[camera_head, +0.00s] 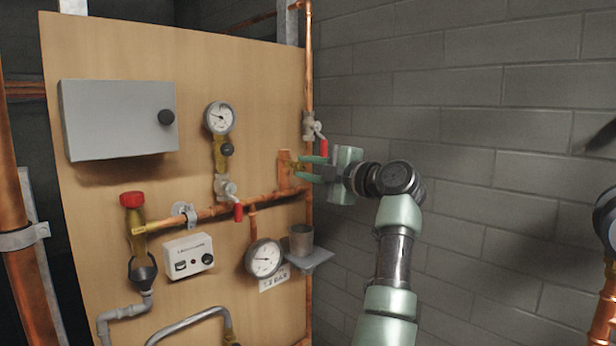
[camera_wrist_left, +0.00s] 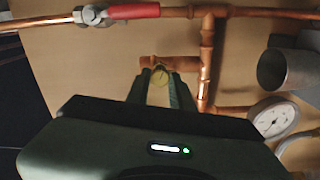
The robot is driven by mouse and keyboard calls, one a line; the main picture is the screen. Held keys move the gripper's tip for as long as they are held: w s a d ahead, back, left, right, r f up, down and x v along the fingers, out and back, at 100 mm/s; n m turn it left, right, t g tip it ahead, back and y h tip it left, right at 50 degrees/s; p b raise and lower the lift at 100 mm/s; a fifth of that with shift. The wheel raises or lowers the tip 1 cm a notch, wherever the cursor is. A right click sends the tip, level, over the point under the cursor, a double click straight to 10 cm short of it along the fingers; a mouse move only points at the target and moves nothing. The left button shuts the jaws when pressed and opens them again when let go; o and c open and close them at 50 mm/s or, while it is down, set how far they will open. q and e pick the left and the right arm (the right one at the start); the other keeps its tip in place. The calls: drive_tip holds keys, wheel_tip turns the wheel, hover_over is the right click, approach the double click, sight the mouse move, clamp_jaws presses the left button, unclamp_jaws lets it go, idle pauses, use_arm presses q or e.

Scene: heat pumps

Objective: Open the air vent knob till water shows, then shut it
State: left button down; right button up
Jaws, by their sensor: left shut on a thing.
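My left gripper (camera_head: 301,168) is at the right part of the wooden board, with its fingers around the small brass air vent knob (camera_wrist_left: 160,73). The wrist view shows the two fingertips (camera_wrist_left: 162,82) on either side of the knob, which sits at the end of a short copper branch (camera_wrist_left: 183,63). In the head view the fingers largely hide the knob. A grey metal cup (camera_head: 302,240) stands below the gripper on a small shelf; it also shows in the wrist view (camera_wrist_left: 287,70). I see no water at the vent. My right gripper is not in view.
A red-handled valve (camera_head: 322,143) is on the upright copper pipe, close above my gripper. A second red lever (camera_head: 238,211), a lower gauge (camera_head: 264,258), an upper gauge (camera_head: 220,118) and a grey box (camera_head: 118,120) are on the board (camera_head: 250,70). A block wall (camera_head: 480,130) is at the right.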

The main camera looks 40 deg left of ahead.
use_arm(q)
drive_tip(key=n+b, duration=0.1)
drive_tip(key=n, duration=0.2)
drive_tip(key=shift+f+n+b, duration=0.15)
drive_tip(key=shift+n+b, duration=0.15)
drive_tip(key=shift+b, duration=0.1)
drive_tip(key=shift+n+b, duration=0.8)
drive_tip(key=shift+n, duration=1.2)
drive_tip(key=c, duration=1.2)
unclamp_jaws()
drive_tip(key=shift+c, duration=0.2)
drive_tip(key=d+b, duration=0.3)
drive_tip(key=d, duration=0.4)
drive_tip(key=shift+s+d, duration=0.4)
